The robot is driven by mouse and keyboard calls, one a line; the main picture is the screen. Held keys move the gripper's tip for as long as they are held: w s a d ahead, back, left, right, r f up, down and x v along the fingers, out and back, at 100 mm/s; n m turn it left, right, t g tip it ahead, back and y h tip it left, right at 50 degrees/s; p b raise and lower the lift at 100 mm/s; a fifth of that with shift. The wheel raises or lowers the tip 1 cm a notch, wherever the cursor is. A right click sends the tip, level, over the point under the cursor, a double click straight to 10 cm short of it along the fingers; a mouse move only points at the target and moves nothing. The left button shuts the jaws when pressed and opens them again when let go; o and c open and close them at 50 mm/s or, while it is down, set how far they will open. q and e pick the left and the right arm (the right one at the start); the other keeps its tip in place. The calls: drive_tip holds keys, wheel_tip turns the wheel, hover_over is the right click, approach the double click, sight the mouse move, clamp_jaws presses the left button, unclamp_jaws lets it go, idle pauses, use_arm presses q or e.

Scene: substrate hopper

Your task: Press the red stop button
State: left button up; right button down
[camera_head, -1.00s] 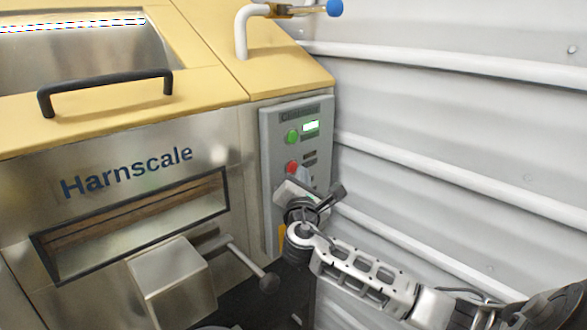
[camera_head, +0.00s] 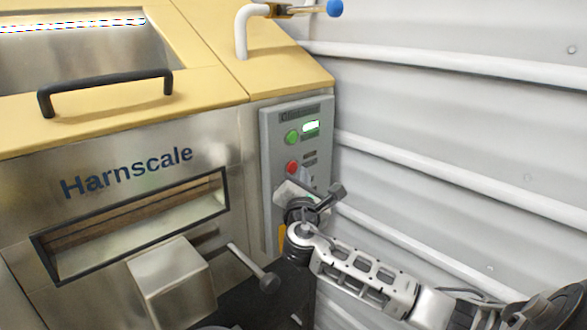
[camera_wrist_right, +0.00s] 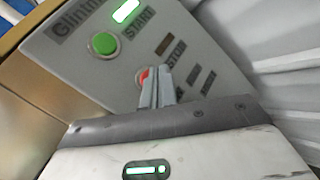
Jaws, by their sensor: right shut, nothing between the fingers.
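The red stop button (camera_head: 291,168) sits on the grey control panel (camera_head: 270,205), below the green start button (camera_head: 292,137). In the right wrist view the red button (camera_wrist_right: 143,76) shows only in part, behind my fingers. My right gripper (camera_head: 304,176) is shut and empty in front of the panel, its fingertips just beside and below the red button in the head view. In the right wrist view the shut fingertips (camera_wrist_right: 155,72) overlap the button's right part. I cannot tell whether they touch it. My left gripper is not in view.
The steel hopper with a black handle (camera_head: 106,91) stands to the left. A lever with a dark knob (camera_head: 269,282) sticks out below the panel's left side. A white pipe with a blue-ended valve (camera_head: 334,8) is above. A ribbed wall (camera_head: 450,130) closes the right side.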

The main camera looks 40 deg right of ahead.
idle(0.4)
drive_tip(key=shift+w, duration=0.45)
idle(0.3)
drive_tip(key=shift+w, duration=0.4)
drive_tip(key=shift+s, duration=0.1)
idle(0.4)
drive_tip(key=shift+s, duration=0.3)
drive_tip(key=shift+s+p, duration=0.4)
drive_tip(key=shift+s, duration=0.05)
